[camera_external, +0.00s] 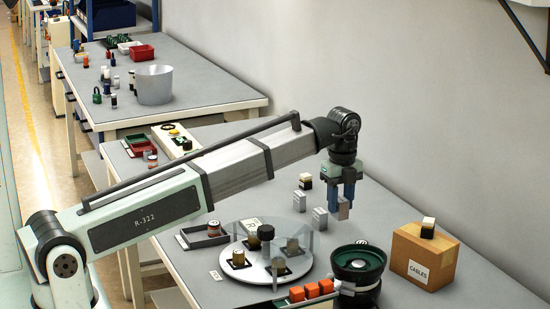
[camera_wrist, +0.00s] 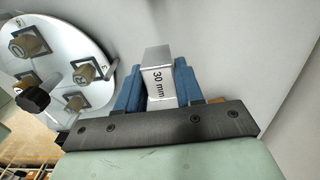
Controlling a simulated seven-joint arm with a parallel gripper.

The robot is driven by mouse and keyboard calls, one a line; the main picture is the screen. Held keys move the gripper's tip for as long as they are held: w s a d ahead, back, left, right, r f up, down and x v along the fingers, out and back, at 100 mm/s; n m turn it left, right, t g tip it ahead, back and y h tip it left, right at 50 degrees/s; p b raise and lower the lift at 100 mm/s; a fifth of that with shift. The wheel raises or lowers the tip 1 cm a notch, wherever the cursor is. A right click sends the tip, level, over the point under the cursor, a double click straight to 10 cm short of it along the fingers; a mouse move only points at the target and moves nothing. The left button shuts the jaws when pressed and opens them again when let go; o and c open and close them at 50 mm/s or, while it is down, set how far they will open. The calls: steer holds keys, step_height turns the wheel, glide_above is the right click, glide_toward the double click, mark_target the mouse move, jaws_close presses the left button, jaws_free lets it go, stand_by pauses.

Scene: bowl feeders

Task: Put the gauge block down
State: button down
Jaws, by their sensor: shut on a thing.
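The gauge block (camera_wrist: 157,80) is a silver-grey block marked "30 mm". In the wrist view it sits between the blue fingers of my gripper (camera_wrist: 158,92), which are shut on it. In the external view my gripper (camera_external: 341,192) points down over the right part of the table, with the block (camera_external: 344,209) at its fingertips, partly hidden by them. I cannot tell whether the block touches the table. Two similar grey blocks stand close by, one (camera_external: 320,219) just left of the fingers and one (camera_external: 299,201) further left.
A round white turntable (camera_external: 235,276) with several fittings and a clear guard stands in front and left. A green-black bowl feeder (camera_external: 358,262) and a cardboard box (camera_external: 422,258) marked "CABLES" stand to the right. A small stacked piece (camera_external: 305,181) lies behind. Table behind the gripper is clear.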

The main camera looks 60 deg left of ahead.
mark_target(340, 199)
steer(key=shift+f, duration=3.7)
steer(key=shift+f, duration=0.15)
steer(key=c, duration=0.7)
jaws_free()
step_height(340, 199, up, 12)
steer(key=shift+r, duration=0.15)
